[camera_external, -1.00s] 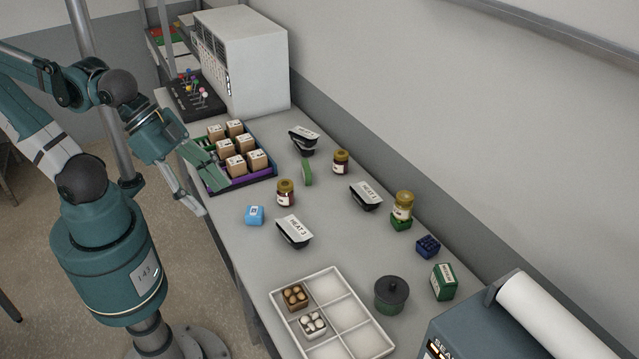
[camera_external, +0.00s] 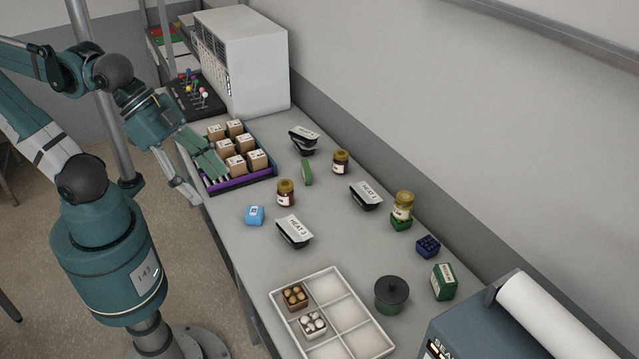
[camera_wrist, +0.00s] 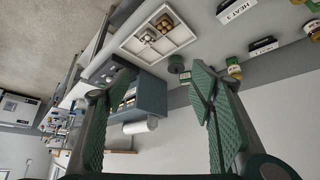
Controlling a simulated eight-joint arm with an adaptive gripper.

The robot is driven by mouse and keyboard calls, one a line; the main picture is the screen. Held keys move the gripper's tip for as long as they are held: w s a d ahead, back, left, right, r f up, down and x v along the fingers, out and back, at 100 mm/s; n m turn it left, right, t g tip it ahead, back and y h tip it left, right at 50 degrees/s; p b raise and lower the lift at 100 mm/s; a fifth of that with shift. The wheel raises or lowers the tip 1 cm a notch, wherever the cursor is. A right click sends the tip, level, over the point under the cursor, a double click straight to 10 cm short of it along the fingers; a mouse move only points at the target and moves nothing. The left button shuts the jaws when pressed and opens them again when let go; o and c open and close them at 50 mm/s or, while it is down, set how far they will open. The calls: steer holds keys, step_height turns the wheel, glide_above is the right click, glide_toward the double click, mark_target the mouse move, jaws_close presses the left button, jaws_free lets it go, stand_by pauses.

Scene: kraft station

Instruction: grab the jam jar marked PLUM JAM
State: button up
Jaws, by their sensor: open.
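Three jars with golden lids stand on the bench in the external view: a dark red one (camera_external: 285,195) near the middle, a dark reddish-brown one (camera_external: 341,163) farther back, and a paler amber one (camera_external: 403,207) on a green block at the right. Their labels are too small to read, so I cannot tell which is marked PLUM JAM. My gripper (camera_external: 211,192) is open and empty at the bench's left edge, beside the crate of cartons and left of all the jars. In the wrist view my gripper (camera_wrist: 163,72) shows spread fingers; a jar (camera_wrist: 234,71) appears beyond the right finger.
The crate (camera_external: 240,184) with several brown cartons is beside my gripper. A white divided tray (camera_external: 345,300) and a dark pot (camera_external: 391,294) are nearer the camera.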

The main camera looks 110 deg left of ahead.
steer(key=w+a+r+n+t+y+b, duration=0.2)
steer(key=w+a+b, duration=0.3)
steer(key=w+a, duration=0.5)
steer(key=n+y+b, duration=0.7)
steer(key=y+b, duration=0.1)
steer(key=b, duration=0.5)
glide_above(338, 155)
steer(key=s+d, duration=0.4)
steer(key=shift+t, duration=0.3)
step_height(338, 155, down, 33)
steer(key=shift+r+p, duration=0.15)
steer(key=shift+p, duration=0.2)
steer(key=shift+x, duration=1.25)
